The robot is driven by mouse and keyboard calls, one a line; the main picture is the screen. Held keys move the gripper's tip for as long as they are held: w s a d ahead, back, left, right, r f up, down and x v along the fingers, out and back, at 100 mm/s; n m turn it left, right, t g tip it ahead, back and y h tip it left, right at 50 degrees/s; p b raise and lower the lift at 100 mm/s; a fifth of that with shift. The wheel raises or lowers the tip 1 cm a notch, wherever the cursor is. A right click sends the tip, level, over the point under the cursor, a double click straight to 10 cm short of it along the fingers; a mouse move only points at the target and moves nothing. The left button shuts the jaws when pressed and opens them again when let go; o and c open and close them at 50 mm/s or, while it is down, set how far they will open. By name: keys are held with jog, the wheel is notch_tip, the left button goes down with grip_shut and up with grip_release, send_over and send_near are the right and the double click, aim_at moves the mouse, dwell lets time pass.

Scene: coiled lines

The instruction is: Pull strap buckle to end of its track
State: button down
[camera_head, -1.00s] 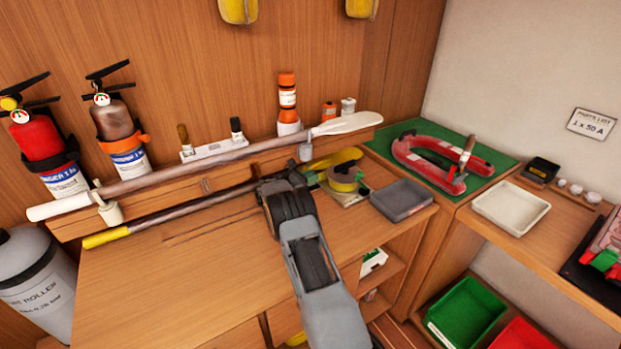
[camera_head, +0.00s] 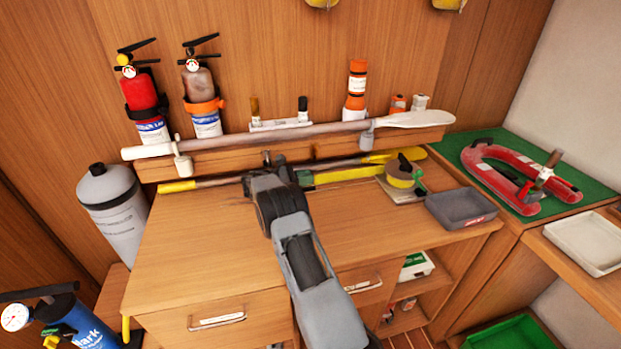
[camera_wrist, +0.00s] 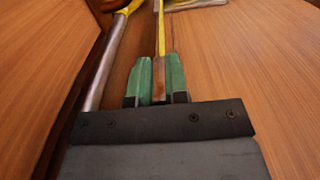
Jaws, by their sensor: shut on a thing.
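The strap buckle (camera_wrist: 159,82) shows in the wrist view as a narrow brown piece between my green fingertips. A yellow strap (camera_wrist: 160,32) runs from it straight away from my gripper (camera_wrist: 160,84). In the head view my gripper (camera_head: 304,178) is low over the wooden bench top, and the buckle is hidden by it. The yellow strap (camera_head: 345,174) stretches from my gripper rightward to a yellow round reel (camera_head: 402,180). My gripper is shut on the buckle. I cannot make out the track or its end beneath my arm.
A yellow-ended pole (camera_head: 190,185) lies behind my gripper, close alongside the strap. A white-bladed paddle (camera_head: 270,137) rests on holders above it. A grey tray (camera_head: 460,207) stands right of the reel. The bench top (camera_head: 200,240) left of my arm is clear.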

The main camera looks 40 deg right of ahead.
jog(key=shift+v, duration=1.1)
jog(key=c, duration=1.1)
grip_release()
jog(key=b+v, duration=0.1)
jog(key=v, duration=1.2)
jog(key=shift+a+b, duration=0.35)
jog(key=shift+b, duration=0.05)
jog(key=shift+a+f, duration=0.1)
